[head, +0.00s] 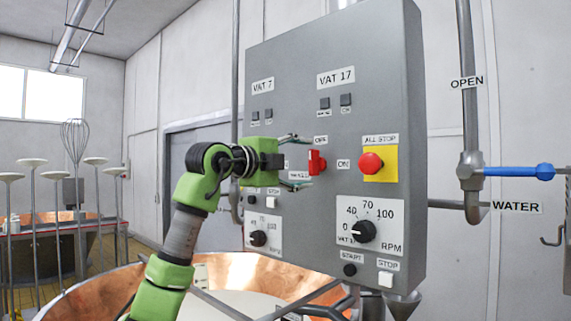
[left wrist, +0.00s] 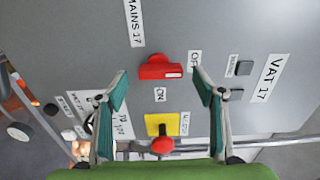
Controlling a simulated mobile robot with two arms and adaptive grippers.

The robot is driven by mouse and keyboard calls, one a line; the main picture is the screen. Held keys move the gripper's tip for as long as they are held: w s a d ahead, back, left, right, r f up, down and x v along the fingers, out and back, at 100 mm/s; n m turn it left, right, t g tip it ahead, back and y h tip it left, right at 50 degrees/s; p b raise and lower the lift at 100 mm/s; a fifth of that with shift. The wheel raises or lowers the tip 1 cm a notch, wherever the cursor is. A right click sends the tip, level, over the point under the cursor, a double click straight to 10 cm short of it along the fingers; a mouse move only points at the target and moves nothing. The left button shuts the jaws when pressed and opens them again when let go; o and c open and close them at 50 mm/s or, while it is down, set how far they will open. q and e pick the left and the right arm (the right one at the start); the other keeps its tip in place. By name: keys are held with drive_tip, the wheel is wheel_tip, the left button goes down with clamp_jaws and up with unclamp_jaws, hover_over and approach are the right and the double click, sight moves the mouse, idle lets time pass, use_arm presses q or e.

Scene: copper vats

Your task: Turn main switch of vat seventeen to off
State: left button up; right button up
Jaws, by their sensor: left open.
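The red main switch (head: 317,161) of vat 17 sits on the grey control panel (head: 290,90), with OFF above it, ON to its right and a MAINS label to its left. In the left wrist view the red switch (left wrist: 158,68) lies lengthwise across the picture, its white-marked end towards the OFF label (left wrist: 194,63); the ON label (left wrist: 160,95) is below it. My left gripper (head: 302,162) is open and empty in front of the panel by the switch. Its fingers (left wrist: 162,88) stand on either side of the switch, apart from it. My right gripper is not in view.
A red ALL STOP button (head: 370,163) on a yellow plate is right of the switch. An RPM dial (head: 363,231) and START and STOP buttons are below. A water pipe with a blue valve handle (head: 518,171) is at right. A copper vat (head: 90,298) stands below the panel.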

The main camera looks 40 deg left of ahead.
use_arm(q)
drive_tip(key=s, duration=0.8)
drive_tip(key=shift+a, duration=0.35)
drive_tip(key=shift+w+d, duration=0.1)
